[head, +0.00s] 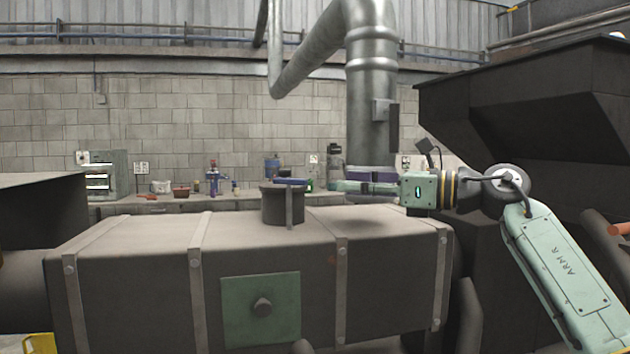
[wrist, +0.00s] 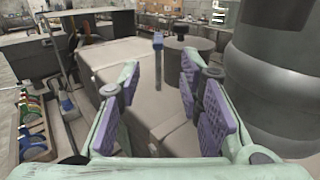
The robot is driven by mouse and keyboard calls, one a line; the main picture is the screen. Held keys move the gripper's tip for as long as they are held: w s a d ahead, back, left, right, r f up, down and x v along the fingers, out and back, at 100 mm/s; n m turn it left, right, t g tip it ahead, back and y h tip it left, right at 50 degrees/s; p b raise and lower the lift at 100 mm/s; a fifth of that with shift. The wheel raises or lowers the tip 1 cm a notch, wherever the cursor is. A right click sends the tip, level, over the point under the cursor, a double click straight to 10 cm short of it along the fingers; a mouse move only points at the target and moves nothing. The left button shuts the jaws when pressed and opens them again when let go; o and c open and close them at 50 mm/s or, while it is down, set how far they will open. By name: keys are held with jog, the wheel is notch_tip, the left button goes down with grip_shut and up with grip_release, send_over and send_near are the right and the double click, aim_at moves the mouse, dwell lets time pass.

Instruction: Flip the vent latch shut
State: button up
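The vent is a short dark cylinder (head: 272,207) standing on top of the large grey housing. A latch with a thin grey upright bar (head: 289,209) and a blue handle (head: 290,181) shows at its near side. The blue handle lies level with the vent's top. In the wrist view, the blue handle (wrist: 158,40) tops the bar, left of the dark cylinder (wrist: 178,58). My gripper (head: 341,187) is to the right of the latch, pointing left and apart from it. Its purple-padded fingers (wrist: 158,105) are spread, with nothing between them.
The grey housing (head: 140,265) has metal straps and a green plate (head: 261,308). A thick metal duct (head: 371,100) rises close behind my gripper. A dark hopper (head: 530,110) stands at right. A cluttered bench (head: 145,206) runs along the back wall.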

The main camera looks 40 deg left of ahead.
aim_at(307, 182)
jog(key=a+p, duration=0.1)
jog(key=a, duration=0.2)
jog(key=s+a+p, duration=0.1)
jog(key=a, duration=0.1)
jog(key=s+a, duration=0.1)
jog(key=a, duration=0.2)
jog(key=shift+a+r+p, duration=0.15)
jog(key=shift+a+p, duration=0.2)
jog(key=shift+p, duration=0.05)
jog(key=shift+a, duration=0.6)
jog(key=shift+c, duration=0.4)
grip_shut()
